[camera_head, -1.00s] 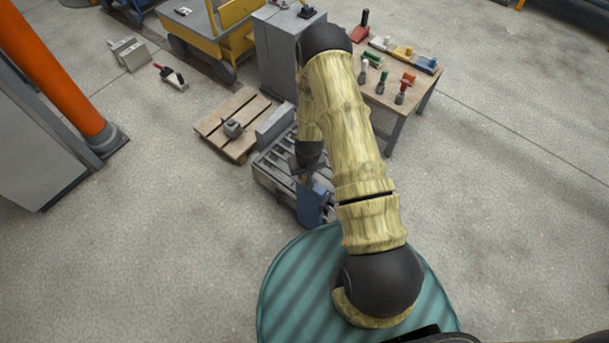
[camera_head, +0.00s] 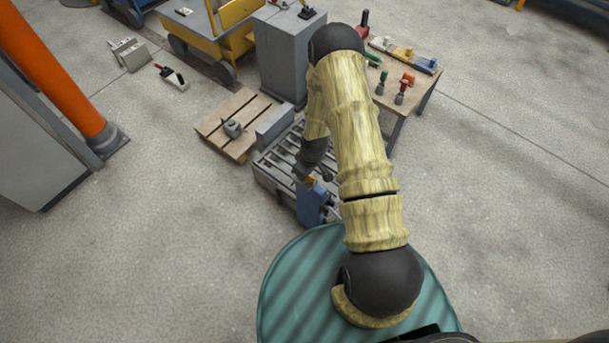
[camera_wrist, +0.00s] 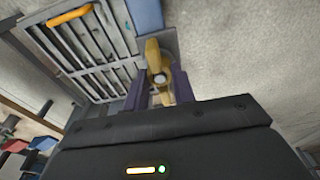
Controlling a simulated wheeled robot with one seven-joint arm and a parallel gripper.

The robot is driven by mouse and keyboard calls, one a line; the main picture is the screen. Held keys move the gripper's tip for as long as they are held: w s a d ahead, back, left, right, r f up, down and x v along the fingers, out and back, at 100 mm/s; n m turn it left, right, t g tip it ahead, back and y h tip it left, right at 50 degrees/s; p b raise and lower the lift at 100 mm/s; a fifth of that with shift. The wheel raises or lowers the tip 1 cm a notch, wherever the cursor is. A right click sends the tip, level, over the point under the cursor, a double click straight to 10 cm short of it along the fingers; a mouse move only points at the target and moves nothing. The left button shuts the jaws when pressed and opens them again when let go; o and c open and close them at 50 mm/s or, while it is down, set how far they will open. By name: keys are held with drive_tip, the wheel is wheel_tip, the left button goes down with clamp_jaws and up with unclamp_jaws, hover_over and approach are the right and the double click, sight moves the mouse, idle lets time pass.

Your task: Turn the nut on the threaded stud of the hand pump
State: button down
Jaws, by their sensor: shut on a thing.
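The hand pump (camera_head: 311,205) is a blue block at the near end of the slatted grey frame; a blue part (camera_wrist: 147,14) shows at the top of the wrist view. The nut (camera_wrist: 153,55) is brass-yellow with two opposed wings. The pale round end of the threaded stud (camera_wrist: 158,79) shows in its middle. My gripper (camera_wrist: 158,88) has one dark finger on each side of the nut and is shut on it. In the head view my gripper (camera_head: 302,179) is at the top of the pump, beside a small yellow patch of the nut (camera_head: 310,181).
The slatted frame (camera_head: 268,165) lies beyond the pump; an orange bar (camera_wrist: 70,15) shows on it. A wooden pallet (camera_head: 215,122), a grey cabinet (camera_head: 283,60) and a workbench with tools (camera_head: 428,83) stand further off.

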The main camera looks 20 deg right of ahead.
drive_tip(key=shift+r, duration=0.1)
idle(0.3)
drive_tip(key=shift+r+p, duration=2.7)
drive_tip(key=shift+r, duration=0.7)
drive_tip(key=shift+r, duration=0.1)
drive_tip(key=shift+r+p, duration=0.25)
drive_tip(key=shift+p, duration=0.25)
drive_tip(key=s+r+m+h+p, duration=0.1)
drive_tip(key=s+r+m+p, duration=0.3)
drive_tip(key=p, duration=1.2)
wheel_tip(320, 180, up, 6)
drive_tip(key=m, duration=0.3)
drive_tip(key=shift+a+r+p, duration=0.15)
drive_tip(key=shift+p, duration=0.2)
